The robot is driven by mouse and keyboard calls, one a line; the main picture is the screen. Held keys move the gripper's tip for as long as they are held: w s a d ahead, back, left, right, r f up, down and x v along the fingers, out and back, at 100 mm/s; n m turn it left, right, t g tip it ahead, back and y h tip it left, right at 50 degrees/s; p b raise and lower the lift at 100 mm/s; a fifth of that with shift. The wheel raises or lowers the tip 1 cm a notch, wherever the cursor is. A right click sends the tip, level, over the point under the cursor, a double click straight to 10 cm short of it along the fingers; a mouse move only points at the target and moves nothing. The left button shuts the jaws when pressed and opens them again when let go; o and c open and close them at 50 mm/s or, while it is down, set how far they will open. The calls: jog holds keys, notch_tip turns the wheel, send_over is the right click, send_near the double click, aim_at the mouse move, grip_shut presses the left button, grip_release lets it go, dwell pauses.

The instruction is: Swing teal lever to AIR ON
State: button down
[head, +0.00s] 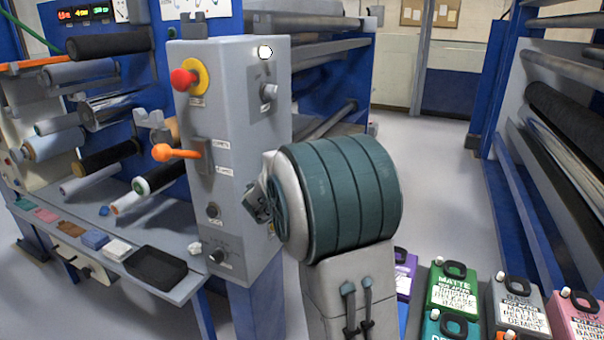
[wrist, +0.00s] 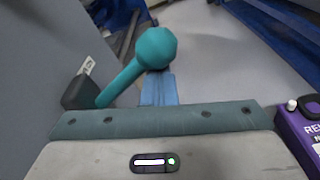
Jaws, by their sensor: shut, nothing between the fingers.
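The teal lever (wrist: 132,74) shows in the wrist view. It slants up and right from a dark pivot block (wrist: 80,90) on a grey panel and ends in a round teal knob (wrist: 156,47). My gripper (wrist: 158,82) is shut and empty, its blue fingers just below the knob in the picture. The knob seems to overlap the fingertips; I cannot tell whether they touch. A small white label (wrist: 88,67) beside the pivot is too blurred to read. In the head view my arm hides the teal lever and the gripper's fingers.
The grey control box (head: 235,150) carries a red button (head: 182,79), an orange lever (head: 178,152) and knobs. A black tray (head: 157,265) lies on the shelf at left. Several labelled jugs (head: 453,290) stand at lower right. Open floor (head: 440,170) lies beyond my arm.

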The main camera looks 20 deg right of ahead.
notch_tip(320, 180, down, 4)
jog(key=w+b, duration=0.1)
jog(key=b, duration=0.4)
jog(key=p+v, duration=0.1)
jog(key=v, duration=0.9)
jog(key=shift+p, duration=0.35)
jog(key=shift+r, duration=0.1)
jog(key=s+d+r+m+g+y+p, duration=0.1)
jog(key=s+r+m+g+y+p, duration=0.25)
jog(key=s+m+g+p, duration=0.8)
jog(key=s+a+r+m+t+y+p, duration=0.3)
jog(key=s+a+m+y+p, duration=0.3)
jog(key=s+a+m, duration=0.6)
jog(key=s+y, duration=0.2)
jog(key=s, duration=0.1)
jog(key=shift+s+r+y, duration=0.2)
jog(key=shift+s+y, duration=0.15)
jog(key=shift+s, duration=0.05)
